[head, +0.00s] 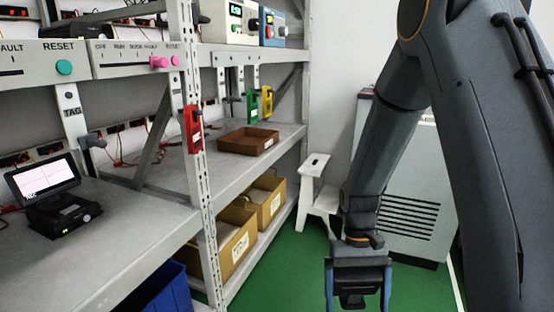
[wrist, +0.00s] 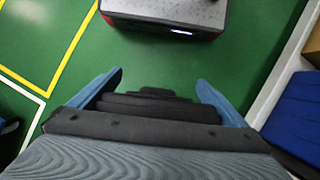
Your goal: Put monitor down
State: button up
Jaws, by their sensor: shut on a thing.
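A small monitor (head: 45,180) with a lit white screen in a black frame stands on a dark base with a green light, on the left bench shelf. My gripper (head: 358,296) hangs low over the green floor at the lower right, well apart from that monitor. Its blue fingers are spread wide and shut on a dark object (head: 353,286). In the wrist view my gripper (wrist: 158,80) shows a black stepped shape between the fingers. I cannot tell what this object is; most of it is hidden.
The grey shelf (head: 135,230) has bare room right of the monitor. A rack post (head: 202,220) with a red tag (head: 193,130) divides the bays. A brown tray (head: 248,141) sits beyond it. Cardboard bins (head: 235,240) and a blue bin (head: 160,290) are below. A white stool (head: 315,190) stands behind.

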notch_tip(320, 180, up, 17)
jog(key=s+p, duration=0.2)
jog(key=p, duration=2.2)
jog(key=shift+p, duration=0.3)
jog(key=shift+r, duration=0.1)
